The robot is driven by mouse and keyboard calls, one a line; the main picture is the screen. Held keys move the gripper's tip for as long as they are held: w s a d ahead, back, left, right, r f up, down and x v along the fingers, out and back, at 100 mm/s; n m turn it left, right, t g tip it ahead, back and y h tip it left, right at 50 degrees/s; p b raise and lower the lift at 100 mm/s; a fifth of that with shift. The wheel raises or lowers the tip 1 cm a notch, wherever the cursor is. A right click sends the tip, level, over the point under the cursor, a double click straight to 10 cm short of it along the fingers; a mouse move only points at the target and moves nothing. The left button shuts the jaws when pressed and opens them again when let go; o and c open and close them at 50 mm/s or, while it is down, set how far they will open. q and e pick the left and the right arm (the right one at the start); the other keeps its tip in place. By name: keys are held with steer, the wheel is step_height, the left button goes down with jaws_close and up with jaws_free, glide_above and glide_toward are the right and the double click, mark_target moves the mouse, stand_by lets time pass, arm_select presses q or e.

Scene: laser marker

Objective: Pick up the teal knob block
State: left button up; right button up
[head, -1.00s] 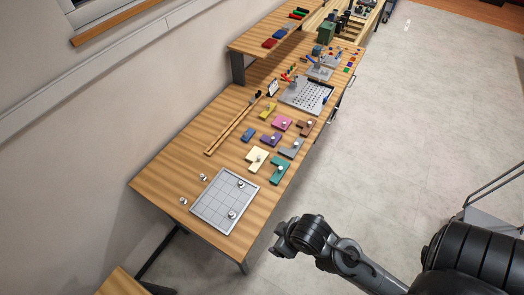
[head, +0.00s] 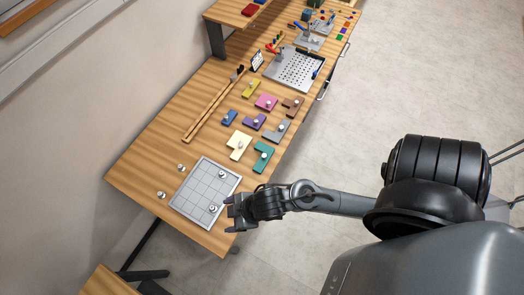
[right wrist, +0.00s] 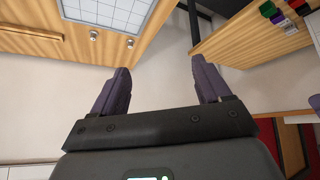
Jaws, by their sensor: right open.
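The teal knob block (head: 264,158) lies on the wooden table near its right edge, with a light round knob on top. A cream block (head: 238,146) is just left of it and a grey block (head: 275,131) is above it. My right gripper (head: 228,213) is open and empty beside the lower right corner of the grid tray, below and left of the teal block. In the right wrist view its two fingers (right wrist: 160,88) are spread with nothing between them. The teal block does not show in that view. My left gripper is not in view.
The grid tray (head: 190,188) holds silver knobs, and more lie on the table to its left. Other knob blocks, purple (head: 254,122), pink (head: 266,102) and brown (head: 293,105), sit close together. A perforated tray (head: 292,70) stands farther back. The floor at right is open.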

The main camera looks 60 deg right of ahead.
steer(key=a+f+n+y+b, duration=0.2)
steer(key=a+f+n, duration=0.2)
steer(key=f, duration=0.1)
steer(key=n+g+h+b, duration=0.5)
steer(key=n+g+b, duration=0.15)
steer(key=b, duration=0.95)
glide_above(264, 155)
steer(key=f, duration=1.3)
steer(key=shift+s+a, duration=0.2)
steer(key=shift+s, duration=0.05)
step_height(264, 155, down, 4)
steer(key=shift+f+b, duration=0.25)
steer(key=shift+b, duration=0.7)
steer(key=shift+w+d+f, duration=0.1)
steer(key=shift+f, duration=1.25)
steer(key=shift+w+d+f, duration=0.1)
steer(key=shift+f, duration=1.2)
